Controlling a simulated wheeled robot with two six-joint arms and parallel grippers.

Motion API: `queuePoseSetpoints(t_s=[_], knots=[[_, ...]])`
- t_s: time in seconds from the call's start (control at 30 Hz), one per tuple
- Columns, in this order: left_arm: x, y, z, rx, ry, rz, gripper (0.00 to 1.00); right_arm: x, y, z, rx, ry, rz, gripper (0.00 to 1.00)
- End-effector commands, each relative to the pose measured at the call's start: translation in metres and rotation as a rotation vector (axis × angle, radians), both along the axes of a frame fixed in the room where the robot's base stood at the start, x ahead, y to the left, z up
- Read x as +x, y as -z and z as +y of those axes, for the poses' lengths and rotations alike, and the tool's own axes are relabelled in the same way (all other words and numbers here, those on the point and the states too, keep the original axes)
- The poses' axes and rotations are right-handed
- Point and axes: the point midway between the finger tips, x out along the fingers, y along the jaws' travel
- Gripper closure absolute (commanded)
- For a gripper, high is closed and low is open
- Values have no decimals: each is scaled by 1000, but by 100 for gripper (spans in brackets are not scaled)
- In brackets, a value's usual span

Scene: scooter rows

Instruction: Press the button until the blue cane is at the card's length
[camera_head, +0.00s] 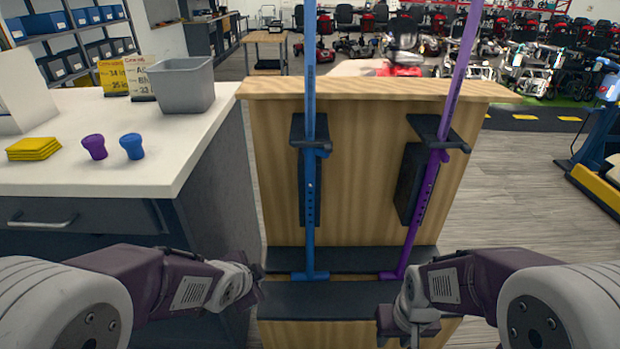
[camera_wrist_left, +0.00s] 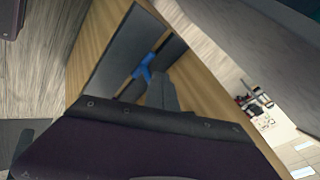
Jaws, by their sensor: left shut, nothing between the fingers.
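The blue cane (camera_head: 310,130) stands upright at the left of a wooden stand, with a row of holes in its lower shaft and its foot on a dark ledge. Its blue foot (camera_wrist_left: 145,68) also shows in the left wrist view. Two cards (camera_head: 113,78) and (camera_head: 140,79) stand on the white counter; their print is only partly legible. My left gripper (camera_head: 256,286) is shut and empty, low and left of the blue cane's foot, apart from it. My right gripper (camera_head: 405,328) is low, below the purple cane; its fingers are unclear. The button is too small to make out.
A tilted purple cane (camera_head: 424,190) stands at the right of the wooden stand (camera_head: 350,215). The white counter (camera_head: 60,115) holds a grey bin (camera_head: 180,86), yellow cloths (camera_head: 33,149), a purple knob (camera_head: 95,147) and a blue knob (camera_head: 132,146).

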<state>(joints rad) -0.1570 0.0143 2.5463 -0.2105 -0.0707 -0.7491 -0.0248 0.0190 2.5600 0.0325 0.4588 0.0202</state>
Motion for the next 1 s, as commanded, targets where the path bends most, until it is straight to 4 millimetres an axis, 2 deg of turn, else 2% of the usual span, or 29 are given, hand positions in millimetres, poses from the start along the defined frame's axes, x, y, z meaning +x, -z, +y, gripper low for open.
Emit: queuePoseSetpoints(t_s=[0.03,0.2,0.3,0.4,0.5,0.6,1.0], knots=[[6,-25,-11,28,82,-48,100,0,-18,0,0,0,0,64],[23,-92,-58,139,394,-245,100,0,-57,0,0,0,0,64],[24,-124,-85,183,535,-337,100,0,-76,0,0,0,0,64],[23,-147,-105,208,632,-405,100,0,-89,0,0,0,0,64],[21,-160,-118,224,690,-447,100,0,-96,0,0,0,0,64],[20,-164,-124,231,717,-465,100,0,-98,0,0,0,0,64],[22,-164,-124,231,719,-468,100,0,-98,0,0,0,0,64]])
